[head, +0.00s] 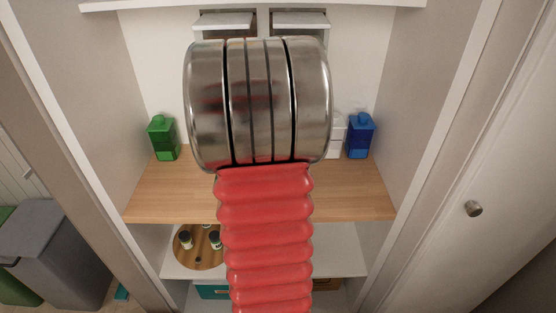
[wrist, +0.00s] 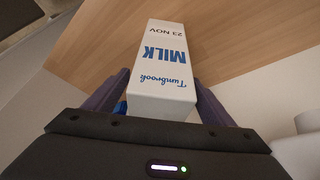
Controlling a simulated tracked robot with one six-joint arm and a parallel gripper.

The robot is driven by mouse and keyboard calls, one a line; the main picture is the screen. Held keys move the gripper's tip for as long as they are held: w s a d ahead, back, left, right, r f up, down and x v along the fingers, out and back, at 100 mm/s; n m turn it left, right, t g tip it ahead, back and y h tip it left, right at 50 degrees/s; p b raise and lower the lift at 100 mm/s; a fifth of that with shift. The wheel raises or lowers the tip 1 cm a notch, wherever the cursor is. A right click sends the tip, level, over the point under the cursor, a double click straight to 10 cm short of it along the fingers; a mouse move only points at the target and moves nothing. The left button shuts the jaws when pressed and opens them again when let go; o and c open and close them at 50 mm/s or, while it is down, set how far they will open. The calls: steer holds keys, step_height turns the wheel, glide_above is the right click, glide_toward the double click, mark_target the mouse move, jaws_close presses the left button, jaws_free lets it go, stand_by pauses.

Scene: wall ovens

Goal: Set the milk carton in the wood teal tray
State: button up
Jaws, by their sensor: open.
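The milk carton (wrist: 165,62) is white with blue MILK lettering that reads upside down in the wrist view. It lies between the two fingers of my gripper (wrist: 160,80). The fingers are open, one on each side of the carton; I cannot tell whether either touches it. A teal container (head: 213,291) with a pale label is partly visible low down, below the lower shelf. A round wooden tray (head: 183,258) lies on that shelf with small jars on it. I cannot tell which is the wood teal tray.
On the wooden shelf (head: 165,200) stand a green container (head: 162,138) at left, and a blue container (head: 361,136) and a partly hidden white one (head: 338,138) at right. Cabinet side walls close in both sides. A grey bin (head: 62,255) stands outside at left.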

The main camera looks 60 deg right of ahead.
steer(key=x, duration=0.3)
steer(key=shift+c, duration=0.4)
steer(key=shift+r, duration=0.15)
jaws_close()
stand_by(0.8)
